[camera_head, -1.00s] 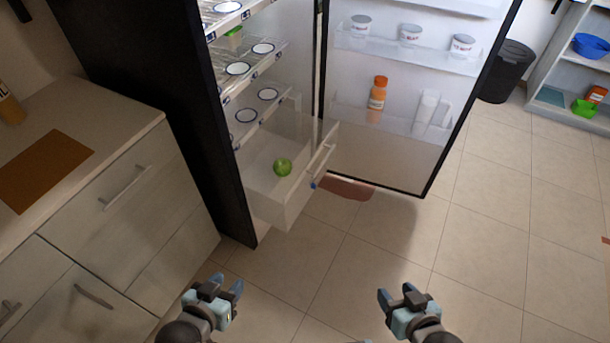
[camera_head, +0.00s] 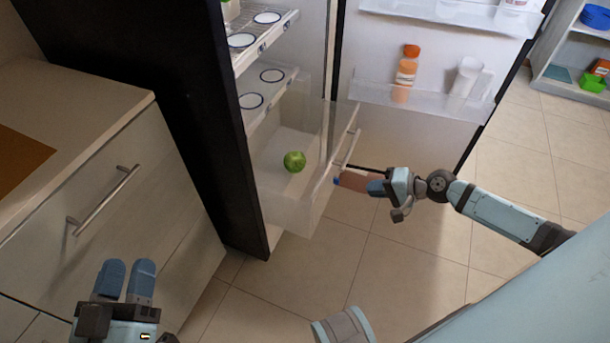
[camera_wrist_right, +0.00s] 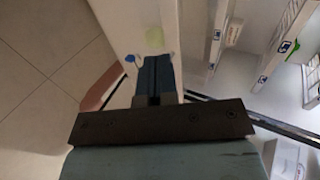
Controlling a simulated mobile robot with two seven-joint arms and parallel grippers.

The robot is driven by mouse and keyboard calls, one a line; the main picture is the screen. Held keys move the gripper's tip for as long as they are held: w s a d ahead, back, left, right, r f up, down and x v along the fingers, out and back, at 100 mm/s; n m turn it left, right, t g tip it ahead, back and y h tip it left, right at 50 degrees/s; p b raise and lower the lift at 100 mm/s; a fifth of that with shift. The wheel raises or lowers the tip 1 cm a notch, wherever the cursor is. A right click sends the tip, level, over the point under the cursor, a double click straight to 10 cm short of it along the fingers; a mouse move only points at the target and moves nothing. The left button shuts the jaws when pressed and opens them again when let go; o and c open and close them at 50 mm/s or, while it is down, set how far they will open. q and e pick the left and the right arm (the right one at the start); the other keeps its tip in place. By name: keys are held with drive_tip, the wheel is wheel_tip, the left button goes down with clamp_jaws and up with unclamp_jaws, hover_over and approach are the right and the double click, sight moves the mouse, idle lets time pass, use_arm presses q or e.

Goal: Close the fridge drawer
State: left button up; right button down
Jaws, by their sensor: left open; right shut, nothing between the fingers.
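The fridge drawer (camera_head: 297,213) is pulled out at the bottom of the open fridge. It is translucent, with a bar handle (camera_head: 350,148) on its front. A green round fruit or vegetable (camera_head: 294,161) lies inside. My right gripper (camera_head: 372,187) is shut and empty, close in front of the drawer front; I cannot tell whether it touches. In the right wrist view its shut fingers (camera_wrist_right: 155,78) point at the pale drawer front (camera_wrist_right: 143,25), beside a small blue spot. My left gripper (camera_head: 125,275) is open and empty at the lower left, away from the drawer.
The fridge door (camera_head: 410,130) stands wide open at right, behind my right arm, with bottles on its shelf. A counter with drawers (camera_head: 110,190) stands at left. The tiled floor before the fridge is clear. A shelf unit stands at far right.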

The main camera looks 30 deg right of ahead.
drive_tip(key=b, duration=0.3)
approach(320, 184)
drive_tip(key=x, duration=0.3)
drive_tip(key=f+x, duration=0.1)
drive_tip(key=x, duration=0.1)
drive_tip(key=shift+a+f, duration=0.1)
drive_tip(key=shift+f, duration=0.05)
drive_tip(key=shift+w+a, duration=0.45)
drive_tip(key=shift+w, duration=0.2)
use_arm(q)
drive_tip(key=f, duration=0.1)
drive_tip(key=f+g, duration=0.1)
drive_tip(key=shift+d+f+h, duration=0.3)
drive_tip(key=shift+d+f, duration=0.05)
drive_tip(key=shift+d, duration=0.05)
use_arm(e)
drive_tip(key=shift+a, duration=0.1)
